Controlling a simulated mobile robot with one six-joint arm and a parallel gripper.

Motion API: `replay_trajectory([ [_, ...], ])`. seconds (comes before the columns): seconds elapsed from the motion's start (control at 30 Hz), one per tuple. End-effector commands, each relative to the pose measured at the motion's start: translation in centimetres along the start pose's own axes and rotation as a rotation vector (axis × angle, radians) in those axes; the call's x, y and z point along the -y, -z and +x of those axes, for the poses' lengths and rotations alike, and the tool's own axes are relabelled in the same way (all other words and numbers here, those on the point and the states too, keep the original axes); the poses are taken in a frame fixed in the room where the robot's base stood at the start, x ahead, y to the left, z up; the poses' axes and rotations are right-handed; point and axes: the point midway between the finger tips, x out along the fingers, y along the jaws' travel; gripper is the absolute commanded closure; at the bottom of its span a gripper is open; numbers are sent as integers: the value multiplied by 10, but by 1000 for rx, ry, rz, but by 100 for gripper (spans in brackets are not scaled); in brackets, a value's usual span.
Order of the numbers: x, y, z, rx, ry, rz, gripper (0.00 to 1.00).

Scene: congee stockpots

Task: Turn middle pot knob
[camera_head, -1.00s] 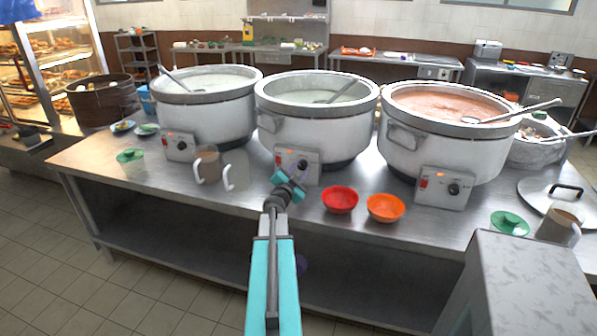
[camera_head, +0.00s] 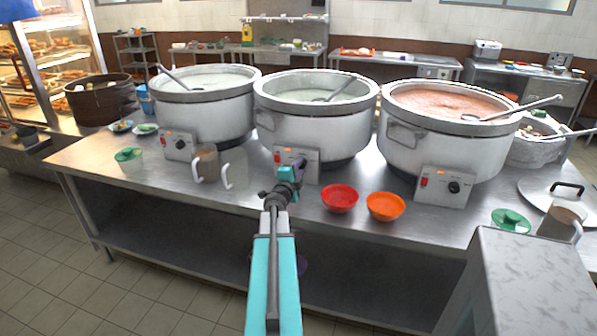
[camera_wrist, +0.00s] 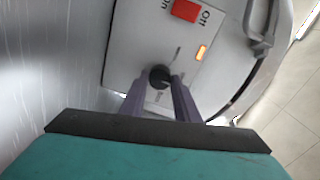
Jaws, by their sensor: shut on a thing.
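The middle pot (camera_head: 315,130) is a big white cooker with pale congee and a ladle in it. Its control box (camera_head: 307,167) faces me at the pot's front. In the wrist view, the box has a red on/off switch (camera_wrist: 186,10), a lit orange lamp (camera_wrist: 201,53) and a black round knob (camera_wrist: 160,76). My gripper (camera_wrist: 158,85) has its two purple fingers shut on the knob, one on each side. In the head view my gripper (camera_head: 297,167) is in front of the box and hides the knob.
A red bowl (camera_head: 340,199) and an orange bowl (camera_head: 386,207) stand just right of my gripper. Two mugs, one beige (camera_head: 206,165) and one pale (camera_head: 235,169), stand to its left. The left pot (camera_head: 205,115) and right pot (camera_head: 435,145) flank the middle one.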

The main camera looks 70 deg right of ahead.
Motion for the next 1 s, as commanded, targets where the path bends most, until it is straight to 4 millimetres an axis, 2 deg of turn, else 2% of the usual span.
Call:
replay_trajectory([
  [0.37, 3, 0, 2, 0, 4, 5, 94],
  [0.4, 3, 0, 2, 0, 4, 4, 68],
  [0.5, 3, 0, 1, 1, 3, 4, 53],
  [1.0, 1, 0, -5, 1, 1, 5, 53],
])
